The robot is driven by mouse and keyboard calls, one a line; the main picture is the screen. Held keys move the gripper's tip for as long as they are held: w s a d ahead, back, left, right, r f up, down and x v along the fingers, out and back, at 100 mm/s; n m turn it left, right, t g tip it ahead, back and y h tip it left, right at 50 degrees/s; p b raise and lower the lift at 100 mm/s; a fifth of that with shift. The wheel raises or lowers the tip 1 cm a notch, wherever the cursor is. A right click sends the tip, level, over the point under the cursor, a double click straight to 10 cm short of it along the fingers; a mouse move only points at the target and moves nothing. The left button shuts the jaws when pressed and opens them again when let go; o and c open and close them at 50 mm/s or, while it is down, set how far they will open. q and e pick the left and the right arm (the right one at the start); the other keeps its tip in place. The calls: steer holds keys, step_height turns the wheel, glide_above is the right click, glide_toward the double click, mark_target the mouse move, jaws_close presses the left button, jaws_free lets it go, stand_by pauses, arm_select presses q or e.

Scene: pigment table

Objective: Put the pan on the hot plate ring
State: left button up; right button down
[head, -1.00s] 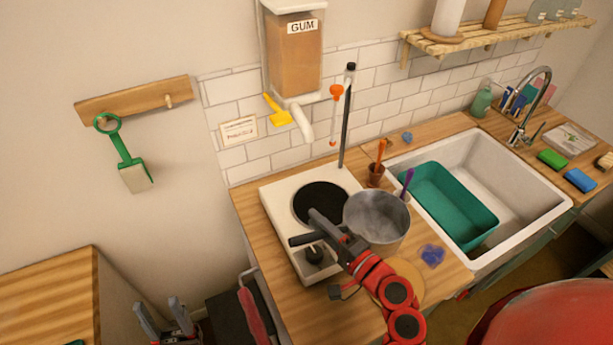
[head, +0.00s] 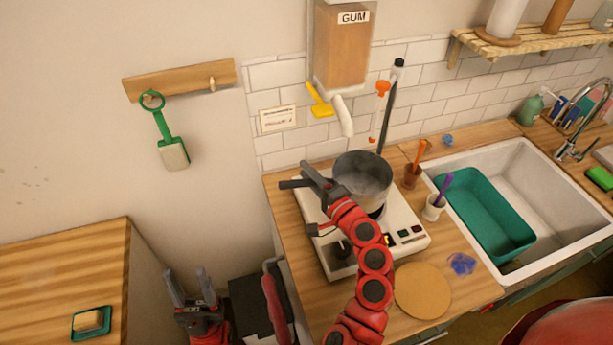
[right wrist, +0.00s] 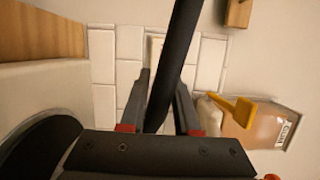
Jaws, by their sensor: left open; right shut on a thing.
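The grey metal pan (head: 362,182) is over the white hot plate (head: 408,222) in the head view and hides most of the dark ring (head: 377,213). Only a dark sliver shows below the pan; I cannot tell whether they touch. The pan looks upright. My right gripper (head: 312,184) is shut on the pan's black handle, left of the pan. In the right wrist view the handle (right wrist: 180,60) runs between the two fingers, and a dark disc, likely the ring (right wrist: 38,148), shows at lower left. My left gripper (head: 190,290) is open and empty, low at the left, away from the counter.
A brown cup (head: 411,176) and a white cup (head: 433,208) with tools stand right of the hot plate. A round board (head: 422,291) lies in front. The sink (head: 535,170) holds a teal tub (head: 484,218). A gum dispenser (head: 341,50) hangs behind.

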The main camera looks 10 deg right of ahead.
steer(key=f, duration=0.1)
steer(key=w+f+p, duration=0.1)
steer(key=f, duration=0.1)
steer(key=shift+a+f, duration=0.15)
steer(key=shift+f, duration=0.15)
steer(key=c, duration=0.6)
jaws_free()
steer(key=shift+s, duration=0.1)
steer(key=shift+c, duration=0.2)
